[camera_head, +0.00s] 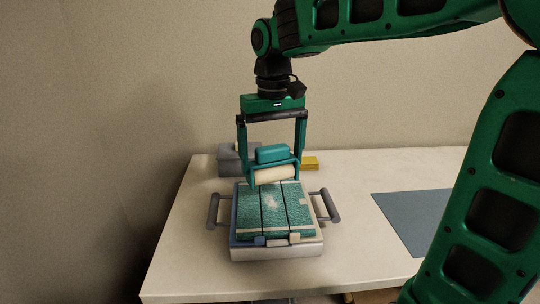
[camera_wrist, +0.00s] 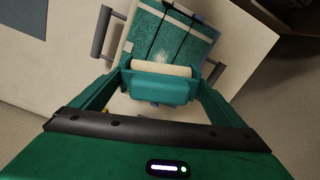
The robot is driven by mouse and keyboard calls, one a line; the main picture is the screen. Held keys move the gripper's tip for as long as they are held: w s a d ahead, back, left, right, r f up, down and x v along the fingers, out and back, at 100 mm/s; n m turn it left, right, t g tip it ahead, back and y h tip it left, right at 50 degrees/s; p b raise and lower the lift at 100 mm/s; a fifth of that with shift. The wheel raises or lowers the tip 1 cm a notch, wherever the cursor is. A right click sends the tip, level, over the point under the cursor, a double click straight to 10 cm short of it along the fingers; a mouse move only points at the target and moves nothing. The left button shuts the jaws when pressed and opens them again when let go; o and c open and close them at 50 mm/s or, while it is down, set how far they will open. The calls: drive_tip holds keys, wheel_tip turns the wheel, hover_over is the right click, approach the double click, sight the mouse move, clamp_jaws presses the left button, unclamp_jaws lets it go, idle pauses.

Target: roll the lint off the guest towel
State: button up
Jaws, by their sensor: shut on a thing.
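My gripper (camera_head: 271,166) is shut on the teal handle (camera_head: 272,153) of the lint roller, which also shows in the wrist view (camera_wrist: 160,89). The roller's cream cylinder (camera_head: 275,175) lies crosswise at the far edge of the guest towel. I cannot tell whether it touches the cloth. The towel (camera_head: 274,222) is teal with pale bands and dark lengthwise lines. A whitish patch of lint (camera_head: 272,203) shows near its middle, also in the wrist view (camera_wrist: 161,50). The towel lies flat on a pale tray (camera_head: 278,253) with a grey handle on each side. The roller hides part of the far edge.
A grey box (camera_head: 229,163) stands behind the tray at left, partly hidden by my gripper. A small yellow thing (camera_head: 311,162) lies behind at right. A blue-grey mat (camera_head: 415,221) lies on the table to the right. The table between tray and mat is clear.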

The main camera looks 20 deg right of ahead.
sight(273, 181)
drive_tip(key=shift+s+f, duration=0.1)
drive_tip(key=shift+f, duration=2.5)
drive_tip(key=shift+s, duration=0.1)
drive_tip(key=shift+s+a, duration=0.2)
drive_tip(key=shift+s, duration=0.55)
drive_tip(key=shift+s+a, duration=0.25)
drive_tip(key=shift+s, duration=0.45)
drive_tip(key=shift+s+a, duration=0.2)
drive_tip(key=shift+s, duration=0.55)
drive_tip(key=shift+f, duration=0.9)
drive_tip(key=shift+w+d, duration=0.25)
drive_tip(key=shift+w, duration=0.5)
drive_tip(key=shift+w+d, duration=0.2)
drive_tip(key=shift+w, duration=0.55)
drive_tip(key=shift+w+d, duration=0.25)
drive_tip(key=shift+w, duration=0.5)
